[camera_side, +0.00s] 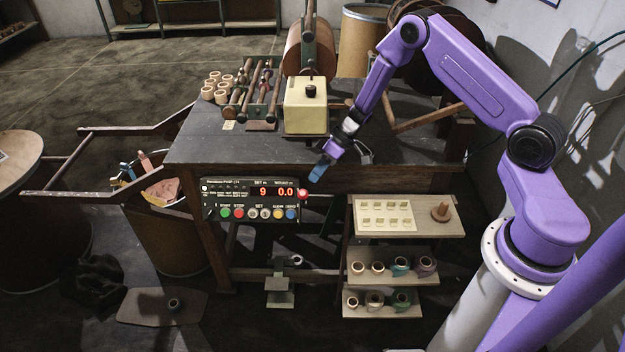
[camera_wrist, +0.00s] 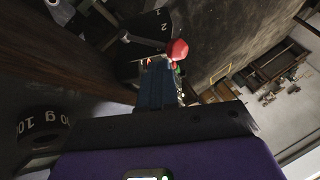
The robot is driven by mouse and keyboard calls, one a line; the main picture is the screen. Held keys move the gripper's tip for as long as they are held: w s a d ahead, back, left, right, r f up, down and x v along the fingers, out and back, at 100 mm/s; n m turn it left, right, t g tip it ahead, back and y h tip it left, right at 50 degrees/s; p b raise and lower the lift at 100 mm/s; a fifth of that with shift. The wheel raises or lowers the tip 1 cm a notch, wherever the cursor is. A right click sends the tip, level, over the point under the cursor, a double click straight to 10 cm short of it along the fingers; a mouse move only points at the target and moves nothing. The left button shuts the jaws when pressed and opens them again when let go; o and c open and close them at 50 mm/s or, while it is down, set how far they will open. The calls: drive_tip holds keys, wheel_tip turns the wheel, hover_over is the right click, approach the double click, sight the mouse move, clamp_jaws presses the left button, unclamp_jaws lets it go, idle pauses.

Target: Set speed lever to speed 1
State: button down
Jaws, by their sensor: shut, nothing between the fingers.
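The speed lever's red knob (camera_side: 303,194) shows at the right end of the control box, below the table's front edge. In the wrist view the red knob (camera_wrist: 177,50) is just beyond my fingertips. Beside it is a dark plate (camera_wrist: 150,28) marked 1 and 2. A grey bar crosses the plate below the 2 toward the knob; I cannot tell exactly which mark the lever points to. My gripper (camera_side: 317,175) is shut and empty, its blue fingers slanting down, above and slightly right of the knob. They also show in the wrist view (camera_wrist: 155,82); contact with the knob is not visible.
The control box (camera_side: 250,200) has a red display reading 9 and 0.0 and several coloured buttons. The dark table (camera_side: 225,140) carries a winding machine and spools. Shelves (camera_side: 395,252) with rolls stand below right. A numbered dial (camera_wrist: 42,127) is at left in the wrist view.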

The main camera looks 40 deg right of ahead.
drive_tip(key=shift+x, duration=1.3)
drive_tip(key=shift+s+a, duration=0.1)
drive_tip(key=s+a+f, duration=0.6)
drive_tip(key=f, duration=0.1)
drive_tip(key=shift+f, duration=0.4)
drive_tip(key=shift+s+a, duration=0.15)
drive_tip(key=shift+s+a+f, duration=0.1)
drive_tip(key=shift+s, duration=0.1)
idle(0.3)
